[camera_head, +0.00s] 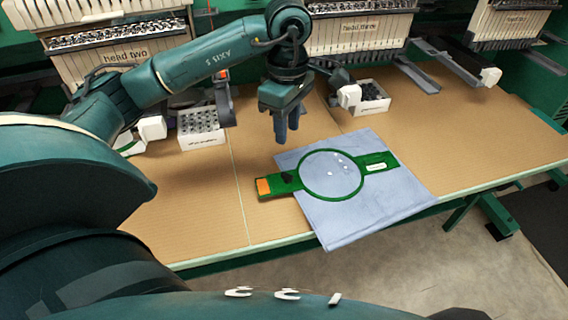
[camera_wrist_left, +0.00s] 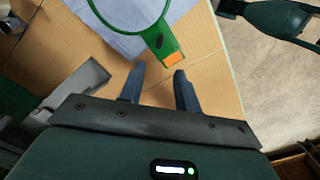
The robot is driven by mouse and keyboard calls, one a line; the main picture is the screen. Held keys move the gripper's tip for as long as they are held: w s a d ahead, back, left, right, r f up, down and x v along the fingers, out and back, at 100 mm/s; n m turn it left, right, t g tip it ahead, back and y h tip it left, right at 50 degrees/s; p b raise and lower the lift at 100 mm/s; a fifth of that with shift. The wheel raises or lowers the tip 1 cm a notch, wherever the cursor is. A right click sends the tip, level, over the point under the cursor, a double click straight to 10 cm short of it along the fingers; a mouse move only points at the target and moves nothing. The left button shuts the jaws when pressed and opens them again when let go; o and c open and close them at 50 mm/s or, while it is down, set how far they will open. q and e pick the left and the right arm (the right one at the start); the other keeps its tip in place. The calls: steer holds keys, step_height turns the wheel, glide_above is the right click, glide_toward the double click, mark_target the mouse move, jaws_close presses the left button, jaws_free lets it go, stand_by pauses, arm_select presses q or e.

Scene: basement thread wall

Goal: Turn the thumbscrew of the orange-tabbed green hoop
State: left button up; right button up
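The green hoop (camera_head: 335,201) lies flat on a blue-grey cloth (camera_head: 350,228) on the table. Its left arm ends in an orange tab (camera_head: 263,186), and a small dark part, which looks like the thumbscrew (camera_head: 288,177), sits between tab and ring. In the left wrist view the orange tab (camera_wrist_left: 172,60) and the dark part (camera_wrist_left: 159,42) lie just beyond my fingertips. My left gripper (camera_head: 286,137) points down above the table, behind the hoop's tabbed side, apart from it. The left wrist view shows its fingers (camera_wrist_left: 160,71) spread and empty. My right gripper is not in view.
A white box of spools (camera_head: 201,128) and a white box with dark contents (camera_head: 372,98) stand at the back of the table, before the embroidery heads (camera_head: 358,30). The brown tabletop (camera_head: 200,210) left of the hoop is clear. The cloth hangs over the front edge.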

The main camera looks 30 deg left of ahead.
mark_target(287, 174)
arm_select(q)
step_height(287, 174, down, 13)
steer(key=shift+p, duration=0.6)
jaws_close()
